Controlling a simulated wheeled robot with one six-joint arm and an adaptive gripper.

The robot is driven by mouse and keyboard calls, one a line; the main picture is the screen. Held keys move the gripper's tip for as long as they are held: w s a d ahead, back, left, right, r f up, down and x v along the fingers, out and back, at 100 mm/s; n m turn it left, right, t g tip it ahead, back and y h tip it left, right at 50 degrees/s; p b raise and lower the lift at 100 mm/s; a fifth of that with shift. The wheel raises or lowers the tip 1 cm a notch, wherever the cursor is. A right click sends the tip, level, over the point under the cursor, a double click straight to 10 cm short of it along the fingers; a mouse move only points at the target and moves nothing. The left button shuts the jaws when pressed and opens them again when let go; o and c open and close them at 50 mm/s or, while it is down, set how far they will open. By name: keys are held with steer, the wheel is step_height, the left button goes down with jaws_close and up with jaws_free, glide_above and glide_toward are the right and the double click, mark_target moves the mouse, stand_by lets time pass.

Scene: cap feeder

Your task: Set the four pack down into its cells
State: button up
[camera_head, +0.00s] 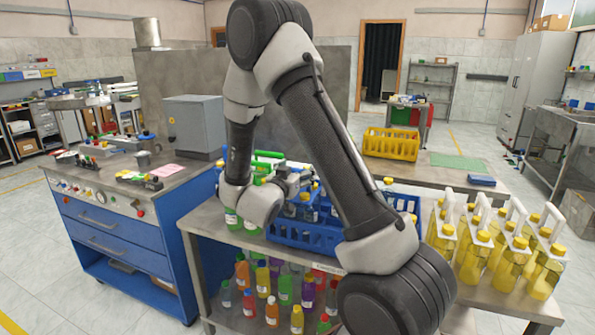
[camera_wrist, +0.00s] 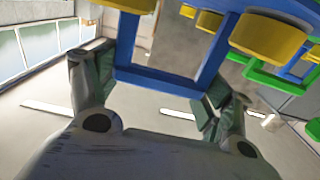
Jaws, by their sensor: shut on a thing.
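My gripper (camera_head: 290,180) is over the left part of a blue crate (camera_head: 300,236) on the steel table, partly behind my arm. In the wrist view my gripper (camera_wrist: 160,88) has its fingers on either side of a blue handle frame (camera_wrist: 165,83) and is shut on it. The frame belongs to a four pack with yellow caps (camera_wrist: 267,35). In the head view, bottles (camera_head: 306,212) show at the crate's left side. My arm hides much of the crate, and I cannot tell whether the held pack touches its cells.
Green bottles (camera_head: 250,222) stand left of the crate. Yellow-bottle packs with white handles (camera_head: 510,245) stand at right. A yellow crate (camera_head: 390,144) and a green mat (camera_head: 457,162) lie behind. A blue cabinet (camera_head: 115,235) is at left. Coloured bottles fill the lower shelf.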

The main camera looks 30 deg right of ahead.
steer(key=shift+f, duration=0.35)
steer(key=o, duration=2.1)
steer(key=shift+c, duration=0.2)
steer(key=shift+f, duration=0.15)
steer(key=shift+s+a, duration=0.1)
steer(key=v, duration=1.1)
steer(key=shift+s+a, duration=0.25)
steer(key=shift+a, duration=0.05)
